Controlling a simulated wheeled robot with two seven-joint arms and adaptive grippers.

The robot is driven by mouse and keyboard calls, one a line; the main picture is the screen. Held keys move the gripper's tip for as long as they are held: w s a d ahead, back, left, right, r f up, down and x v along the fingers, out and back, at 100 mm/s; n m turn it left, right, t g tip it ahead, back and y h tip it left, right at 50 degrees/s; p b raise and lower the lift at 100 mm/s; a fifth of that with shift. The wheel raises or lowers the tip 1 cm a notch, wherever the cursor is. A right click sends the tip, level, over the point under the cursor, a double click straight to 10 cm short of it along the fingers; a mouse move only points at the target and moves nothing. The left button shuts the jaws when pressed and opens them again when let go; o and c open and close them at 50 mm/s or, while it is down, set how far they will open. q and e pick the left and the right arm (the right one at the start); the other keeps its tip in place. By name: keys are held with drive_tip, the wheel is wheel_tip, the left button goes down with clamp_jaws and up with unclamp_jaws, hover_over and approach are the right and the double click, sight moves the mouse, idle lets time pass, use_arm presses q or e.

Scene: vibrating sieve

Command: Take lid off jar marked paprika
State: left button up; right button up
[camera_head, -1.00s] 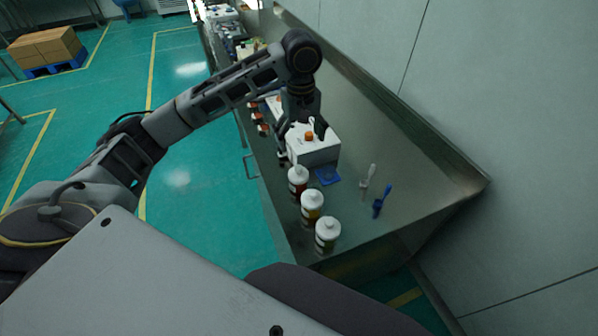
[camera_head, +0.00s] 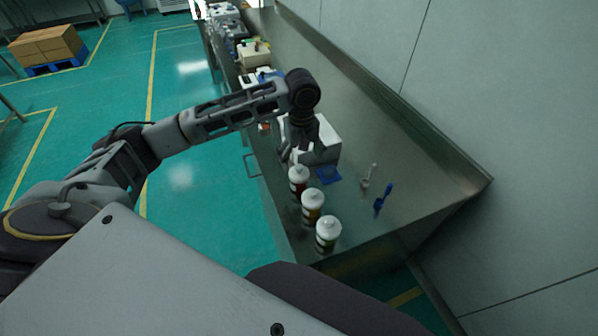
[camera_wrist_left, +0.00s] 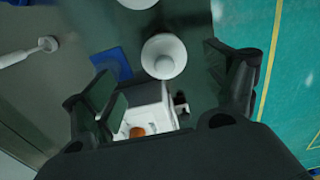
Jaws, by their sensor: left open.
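Three jars with white lids stand in a row near the bench's front end: a red-filled jar (camera_head: 299,186), a middle jar (camera_head: 312,209) and a nearest jar (camera_head: 327,238). Their label text is too small to read, so I cannot tell which is marked paprika. My left gripper (camera_head: 297,157) is open, pointing down just behind the red-filled jar. In the left wrist view, a round white lid (camera_wrist_left: 164,56) shows between and beyond the open fingers (camera_wrist_left: 160,78), apparently untouched. Another white lid (camera_wrist_left: 138,3) is cut by the top edge. My right gripper is not in view.
A white box (camera_head: 325,147) stands behind the jars, close to the gripper; its orange knob (camera_wrist_left: 137,132) shows in the left wrist view. A blue flat piece (camera_head: 328,175), a white-handled tool (camera_head: 367,177) and a blue tool (camera_head: 382,199) lie right of the jars.

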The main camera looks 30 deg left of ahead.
sight(299, 167)
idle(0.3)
use_arm(q)
drive_tip(key=shift+s+a+f, duration=0.1)
drive_tip(key=shift+a+f, duration=0.05)
drive_tip(key=shift+f, duration=1.2)
drive_tip(key=shift+s+a+f, duration=0.1)
drive_tip(key=shift+f, duration=1.2)
drive_tip(key=c, duration=0.8)
